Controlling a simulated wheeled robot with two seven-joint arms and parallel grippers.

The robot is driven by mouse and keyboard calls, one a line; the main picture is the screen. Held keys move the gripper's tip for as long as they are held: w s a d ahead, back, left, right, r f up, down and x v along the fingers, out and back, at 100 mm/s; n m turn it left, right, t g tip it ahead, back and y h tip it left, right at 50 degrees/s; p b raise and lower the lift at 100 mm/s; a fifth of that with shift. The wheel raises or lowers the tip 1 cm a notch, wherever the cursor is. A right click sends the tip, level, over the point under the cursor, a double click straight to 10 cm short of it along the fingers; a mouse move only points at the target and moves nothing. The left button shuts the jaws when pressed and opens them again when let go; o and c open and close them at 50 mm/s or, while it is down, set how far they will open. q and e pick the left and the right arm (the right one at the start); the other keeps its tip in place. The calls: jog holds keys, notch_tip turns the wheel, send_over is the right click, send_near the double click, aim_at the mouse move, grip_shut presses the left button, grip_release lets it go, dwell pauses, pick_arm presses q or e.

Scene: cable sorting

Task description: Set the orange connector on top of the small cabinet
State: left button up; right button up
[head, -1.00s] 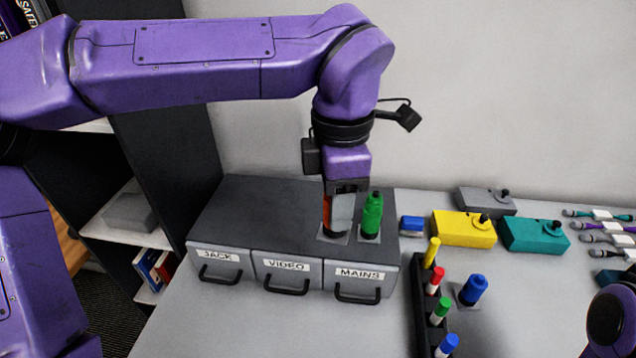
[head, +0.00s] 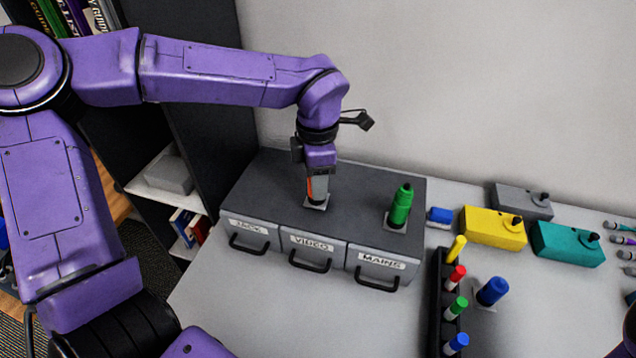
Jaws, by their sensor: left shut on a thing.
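The small grey cabinet (head: 262,185) stands against the wall, with three drawers labelled JACK, VIDEO and MAINS, all closed. My left gripper (head: 317,190) points down over the middle of its top. It is shut on the orange connector (head: 310,188), of which a narrow orange strip shows between the fingers. The connector's grey square base (head: 316,204) is at or just above the cabinet top; I cannot tell whether it touches. A green connector (head: 400,207) stands upright on the cabinet's right end. My right gripper is not in view.
A black rack (head: 436,300) with yellow, red, green and blue pieces stands right of the cabinet. A blue connector (head: 492,291) stands beside it. Yellow (head: 492,228), teal (head: 566,245) and grey (head: 523,202) boxes sit at the back. The cabinet top's left part is free.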

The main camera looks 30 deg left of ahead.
pick_arm(q)
jog(key=shift+f, duration=1.1)
jog(key=o, duration=1.1)
jog(key=shift+f, duration=0.1)
jog(key=shift+o, duration=0.2)
notch_tip(320, 180, up, 12)
jog(key=shift+r, duration=0.15)
